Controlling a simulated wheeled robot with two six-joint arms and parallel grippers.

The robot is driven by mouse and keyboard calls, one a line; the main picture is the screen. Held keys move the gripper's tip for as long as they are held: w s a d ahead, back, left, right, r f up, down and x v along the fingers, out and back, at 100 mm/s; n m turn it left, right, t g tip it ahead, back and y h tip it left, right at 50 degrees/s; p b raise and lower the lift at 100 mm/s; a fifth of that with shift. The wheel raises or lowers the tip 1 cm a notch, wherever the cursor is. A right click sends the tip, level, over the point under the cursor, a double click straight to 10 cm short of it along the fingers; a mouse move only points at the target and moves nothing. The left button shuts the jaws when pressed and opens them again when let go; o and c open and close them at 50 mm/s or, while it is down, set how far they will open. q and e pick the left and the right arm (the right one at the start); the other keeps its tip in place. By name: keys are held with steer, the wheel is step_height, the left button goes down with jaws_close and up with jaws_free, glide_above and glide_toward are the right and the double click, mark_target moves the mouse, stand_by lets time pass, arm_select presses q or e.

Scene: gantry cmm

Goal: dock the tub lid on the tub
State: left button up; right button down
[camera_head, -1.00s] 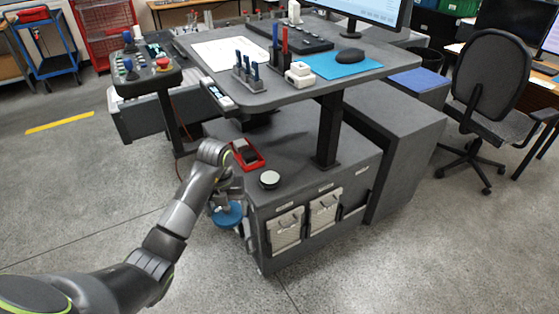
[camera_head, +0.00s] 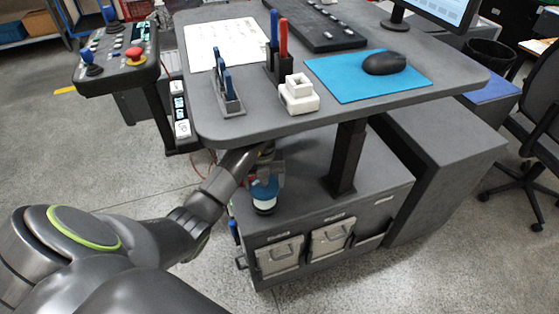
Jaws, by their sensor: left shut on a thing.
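The blue tub lid (camera_head: 264,189) is in my left gripper (camera_head: 264,174), above the lower grey surface of the bench and under the overhanging tabletop. The tub (camera_head: 264,206), small and round with a white upper part and a dark base, stands on that lower surface near its front left corner. The lid is right over the tub in the picture and overlaps its top edge. I cannot tell whether the two touch or whether a small gap remains. The fingertips are small and partly hidden behind the lid. My right gripper is not in view.
The tabletop (camera_head: 300,122) overhangs my left forearm closely. A dark post (camera_head: 347,160) stands to the right of the tub. A control panel (camera_head: 116,62) stands at the left.

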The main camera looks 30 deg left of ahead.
mark_target(264, 187)
arm_select(q)
steer(key=shift+w+r, duration=0.1)
steer(key=shift+s+d, duration=0.1)
steer(key=shift+s, duration=0.1)
steer(key=shift+s+f+b, duration=0.2)
steer(key=shift+f+b, duration=0.75)
steer(key=shift+b, duration=0.1)
step_height(264, 187, down, 3)
steer(key=shift+r+b, duration=0.15)
steer(key=shift+b, duration=1)
steer(key=shift+f, duration=0.3)
steer(key=shift+w+f+b, duration=0.1)
steer(key=shift+b, duration=0.2)
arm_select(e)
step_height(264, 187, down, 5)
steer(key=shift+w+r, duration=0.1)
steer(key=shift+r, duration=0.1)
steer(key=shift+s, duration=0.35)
